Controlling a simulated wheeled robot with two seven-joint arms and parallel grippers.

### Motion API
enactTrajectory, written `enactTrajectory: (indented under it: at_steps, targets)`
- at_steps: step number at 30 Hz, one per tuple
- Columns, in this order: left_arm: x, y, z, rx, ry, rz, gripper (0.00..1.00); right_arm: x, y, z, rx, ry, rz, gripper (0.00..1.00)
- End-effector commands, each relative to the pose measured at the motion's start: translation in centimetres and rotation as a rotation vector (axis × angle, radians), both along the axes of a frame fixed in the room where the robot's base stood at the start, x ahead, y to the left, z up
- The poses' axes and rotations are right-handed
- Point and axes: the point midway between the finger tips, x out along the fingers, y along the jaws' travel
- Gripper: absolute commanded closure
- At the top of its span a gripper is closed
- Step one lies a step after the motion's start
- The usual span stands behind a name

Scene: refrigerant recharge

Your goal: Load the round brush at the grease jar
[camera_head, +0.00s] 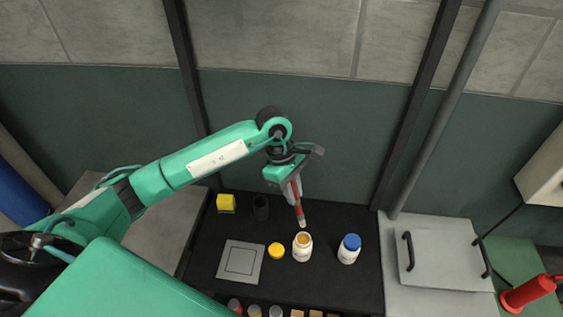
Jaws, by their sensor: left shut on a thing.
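The round brush (298,206) has a reddish handle and a pale tip. My left gripper (292,187) is shut on its handle and holds it pointing down. The brush tip is just above the open grease jar (302,252), a white jar with orange-brown contents; I cannot tell whether the tip touches the rim. A yellow lid (276,251) lies on the black table left of the jar. My right gripper is not in view.
A white jar with a blue lid (348,250) stands to the right. A grey square plate (240,262), a yellow block (226,203) and a dark cup (261,207) are to the left. Several small containers line the front edge. A handled grey panel (445,258) lies at right.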

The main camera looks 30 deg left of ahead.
Motion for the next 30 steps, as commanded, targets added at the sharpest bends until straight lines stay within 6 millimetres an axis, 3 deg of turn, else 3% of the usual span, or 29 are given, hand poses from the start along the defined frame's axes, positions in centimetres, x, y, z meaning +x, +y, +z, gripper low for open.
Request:
enactTrajectory:
  at_steps: [3,12,24,30]
  targets:
    - [-0.6,-0.8,0.1,-0.022,0.003,-0.007,1.00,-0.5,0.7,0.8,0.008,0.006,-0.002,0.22]
    - [-0.8,-1.1,-1.2,-0.029,0.004,-0.007,1.00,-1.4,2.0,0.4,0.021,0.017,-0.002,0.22]
    - [-0.8,-1.0,-5.2,-0.029,0.005,-0.007,1.00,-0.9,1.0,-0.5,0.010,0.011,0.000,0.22]
    - [-0.8,-1.0,-6.1,-0.027,0.003,-0.007,1.00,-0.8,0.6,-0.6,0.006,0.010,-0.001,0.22]
